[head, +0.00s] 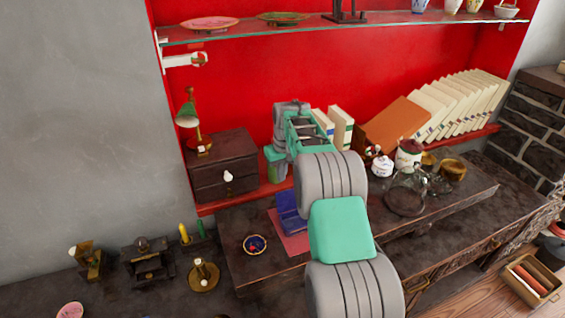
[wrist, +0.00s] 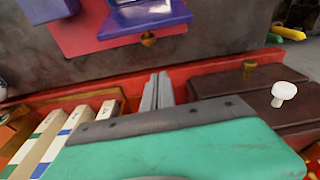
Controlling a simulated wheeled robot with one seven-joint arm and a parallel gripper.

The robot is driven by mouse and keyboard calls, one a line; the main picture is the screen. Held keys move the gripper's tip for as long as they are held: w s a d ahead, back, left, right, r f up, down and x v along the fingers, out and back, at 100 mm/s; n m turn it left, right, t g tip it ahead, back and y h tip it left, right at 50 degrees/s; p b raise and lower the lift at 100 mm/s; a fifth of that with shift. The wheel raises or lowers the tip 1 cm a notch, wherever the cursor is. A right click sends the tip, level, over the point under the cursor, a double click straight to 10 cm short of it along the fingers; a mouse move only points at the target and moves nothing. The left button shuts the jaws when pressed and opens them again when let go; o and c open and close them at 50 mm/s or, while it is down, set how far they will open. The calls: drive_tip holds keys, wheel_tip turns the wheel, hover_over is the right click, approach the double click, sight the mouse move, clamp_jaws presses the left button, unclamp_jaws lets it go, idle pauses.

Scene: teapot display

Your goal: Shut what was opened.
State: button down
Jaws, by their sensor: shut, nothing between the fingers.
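A small dark wooden chest (head: 213,149) with drawers stands on the red ledge at the left in the head view. A white knob (head: 228,177) is on its front. In the wrist view its brown fronts are at the right, with the white knob (wrist: 284,92) and a brass knob (wrist: 249,68); I cannot tell how far any drawer stands out. A blue-purple box-like thing (head: 290,213) lies on a pink mat (head: 295,243); it also shows at the top of the wrist view (wrist: 148,18). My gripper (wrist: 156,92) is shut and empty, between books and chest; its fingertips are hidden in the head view.
White-spined books (head: 340,127) stand right of my wrist, with a leaning orange book (head: 396,123) beyond. A green lamp (head: 187,115) is on the chest. A glass shelf (head: 350,22) runs above. A glass dome (head: 405,195) and jars stand at the right. A small bowl (head: 255,244) sits in front.

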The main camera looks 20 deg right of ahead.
sight(290, 197)
drive_tip(key=s, duration=0.2)
drive_tip(key=s+p, duration=0.1)
drive_tip(key=shift+s+f, duration=0.25)
drive_tip(key=shift+s, duration=0.1)
drive_tip(key=shift+d+b, duration=0.1)
drive_tip(key=shift+b, duration=0.3)
